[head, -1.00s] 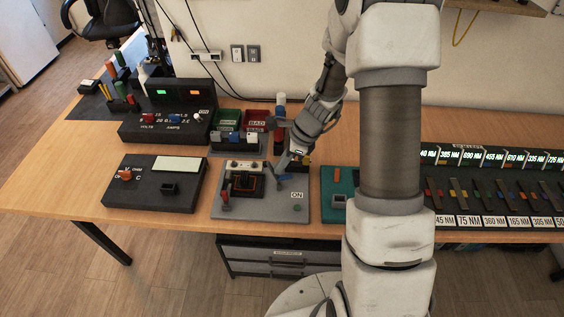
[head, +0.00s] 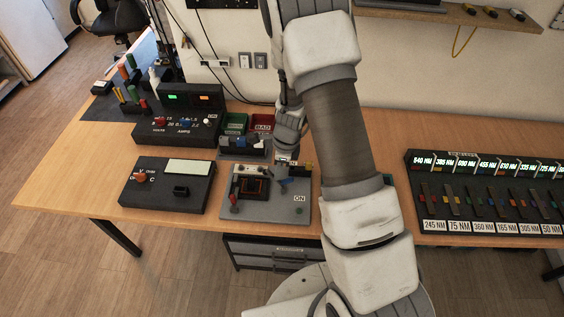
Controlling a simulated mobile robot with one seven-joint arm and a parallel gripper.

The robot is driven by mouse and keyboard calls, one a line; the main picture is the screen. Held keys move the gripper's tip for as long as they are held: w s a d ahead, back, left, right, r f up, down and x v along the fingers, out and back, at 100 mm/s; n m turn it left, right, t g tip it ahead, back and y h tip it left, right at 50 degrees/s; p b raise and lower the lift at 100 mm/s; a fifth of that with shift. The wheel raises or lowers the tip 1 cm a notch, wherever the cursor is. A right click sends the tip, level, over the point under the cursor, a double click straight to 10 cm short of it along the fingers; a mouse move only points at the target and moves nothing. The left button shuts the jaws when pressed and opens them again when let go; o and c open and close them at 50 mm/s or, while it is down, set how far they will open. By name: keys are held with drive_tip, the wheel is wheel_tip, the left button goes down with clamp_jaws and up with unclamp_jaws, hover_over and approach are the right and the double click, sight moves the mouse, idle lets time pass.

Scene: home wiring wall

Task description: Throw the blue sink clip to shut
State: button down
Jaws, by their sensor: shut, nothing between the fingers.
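The grey board (head: 268,208) lies on the table, with a white "ON" label at its right. The blue sink clip (head: 283,182) appears as a small blue piece on the right half of the board. Its exact angle is too small to tell. A black block with an orange outline (head: 251,188) and a red-tipped lever (head: 234,199) are at its left. My gripper (head: 284,164) is shut and empty, pointing down over the back of the board, just behind the blue clip. I cannot tell whether it touches the clip.
A black meter box (head: 150,195) sits to the left, and a volts and amps supply (head: 180,125) stands behind it. Red and green bins (head: 262,122) are at the back. A labelled rack (head: 485,195) is at the right. My arm hides the table between board and rack.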

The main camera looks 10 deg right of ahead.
sight(265, 175)
drive_tip(key=a+h+p, duration=0.1)
drive_tip(key=p, duration=0.1)
drive_tip(key=h+p, duration=0.1)
drive_tip(key=p, duration=0.1)
drive_tip(key=shift+w+a+g+h, duration=0.25)
drive_tip(key=shift+a+g+h, duration=0.05)
drive_tip(key=shift+a, duration=0.1)
drive_tip(key=shift+w+a+f+g+h+p, duration=0.25)
drive_tip(key=shift+a+f+h+p, duration=0.25)
drive_tip(key=shift+h, duration=0.3)
drive_tip(key=shift+w+a+f+g+h+b, duration=0.1)
drive_tip(key=shift+a+f+g+h+b, duration=0.2)
drive_tip(key=shift+h, duration=0.2)
drive_tip(key=shift+w+a+f+g+h+b, duration=0.1)
drive_tip(key=shift+a+f+h+b, duration=0.1)
drive_tip(key=shift+f+h+b, duration=0.25)
drive_tip(key=shift+a+f+h+b, duration=0.25)
drive_tip(key=shift+h+b, duration=0.4)
drive_tip(key=shift+b, duration=0.2)
drive_tip(key=f+b, duration=0.1)
drive_tip(key=b, duration=0.1)
drive_tip(key=shift+w+a+b, duration=0.15)
drive_tip(key=shift+a+b, duration=0.15)
drive_tip(key=shift+a, duration=0.1)
drive_tip(key=shift+s+d, duration=0.3)
drive_tip(key=shift+d, duration=0.45)
